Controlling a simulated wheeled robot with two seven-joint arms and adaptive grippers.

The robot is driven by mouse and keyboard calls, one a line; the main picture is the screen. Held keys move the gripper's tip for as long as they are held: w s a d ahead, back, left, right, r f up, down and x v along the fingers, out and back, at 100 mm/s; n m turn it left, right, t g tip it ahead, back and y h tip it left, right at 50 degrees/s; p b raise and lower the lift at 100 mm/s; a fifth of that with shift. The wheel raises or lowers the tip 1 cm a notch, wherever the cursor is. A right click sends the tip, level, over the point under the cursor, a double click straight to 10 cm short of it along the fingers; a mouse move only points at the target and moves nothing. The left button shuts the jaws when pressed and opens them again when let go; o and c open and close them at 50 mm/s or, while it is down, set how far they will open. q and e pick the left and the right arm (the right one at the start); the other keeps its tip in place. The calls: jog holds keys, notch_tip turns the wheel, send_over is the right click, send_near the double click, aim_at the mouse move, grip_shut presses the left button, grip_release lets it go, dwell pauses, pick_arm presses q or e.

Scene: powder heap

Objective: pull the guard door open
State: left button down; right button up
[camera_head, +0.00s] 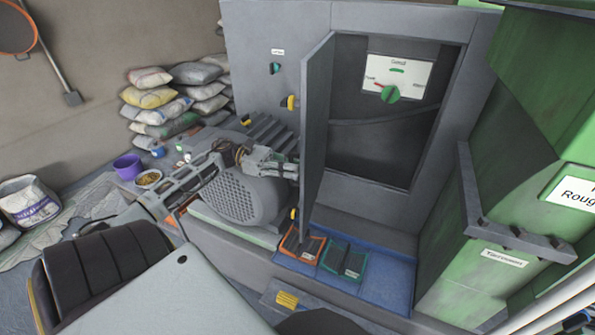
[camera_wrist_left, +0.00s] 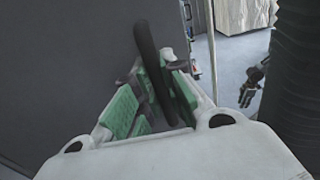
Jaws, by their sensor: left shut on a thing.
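The guard door (camera_head: 317,130) is a grey panel. It stands swung out from the grey housing, seen nearly edge-on in the head view, and the dark opening beside it is uncovered. In the left wrist view the door (camera_wrist_left: 70,70) fills the left side as a flat dark face. My left gripper (camera_head: 288,166) is at the door's left face. In the wrist view its green-padded fingers (camera_wrist_left: 160,95) are shut around a black bar handle (camera_wrist_left: 148,55). A dark gripper-like shape (camera_wrist_left: 252,88) at the right, possibly my right gripper, is too small to read.
Inside the opening is a white dial plate (camera_head: 410,72) with a green knob. A grey motor (camera_head: 245,195) sits left of the door. Orange (camera_head: 302,246) and green (camera_head: 343,259) trays lie below on a blue surface. A green machine (camera_head: 500,220) stands right.

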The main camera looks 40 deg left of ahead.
pick_arm(q)
jog(key=shift+a, duration=0.2)
dwell(0.3)
jog(key=c, duration=1.5)
grip_release()
jog(key=v, duration=1.2)
jog(key=shift+s, duration=0.15)
